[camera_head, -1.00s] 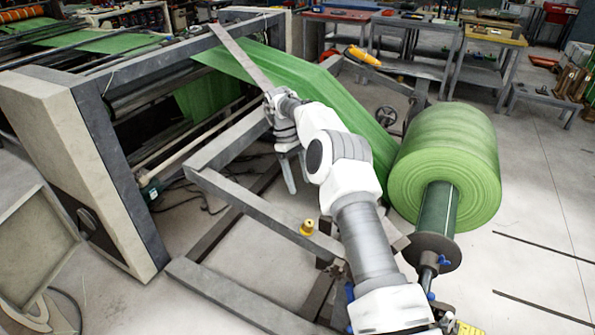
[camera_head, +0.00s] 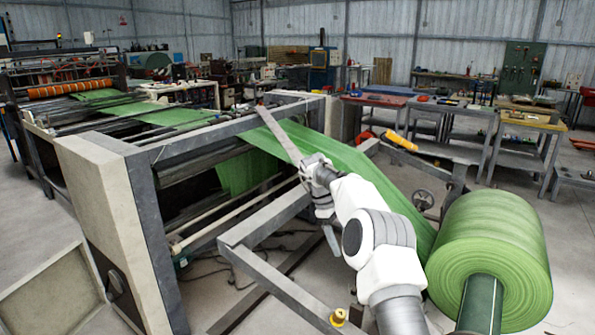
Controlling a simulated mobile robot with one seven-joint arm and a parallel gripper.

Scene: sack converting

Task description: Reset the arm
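My white and grey arm reaches up from the bottom of the head view. My gripper (camera_head: 326,220) is at its far end, in front of the machine's side frame and the green web. A grey finger part hangs down from it. The fingertips are small and overlap the background, so I cannot tell whether they are open or shut. A flat grey strip (camera_head: 278,133) runs up and left from the wrist area across the green web; whether it touches the gripper is unclear.
A large green roll (camera_head: 490,250) on a shaft is at right, its green web (camera_head: 345,155) running into the machine frame (camera_head: 120,165). A lower grey frame bar (camera_head: 275,283) lies below the gripper. Workbenches (camera_head: 520,130) stand behind at right. Open floor shows at the far right.

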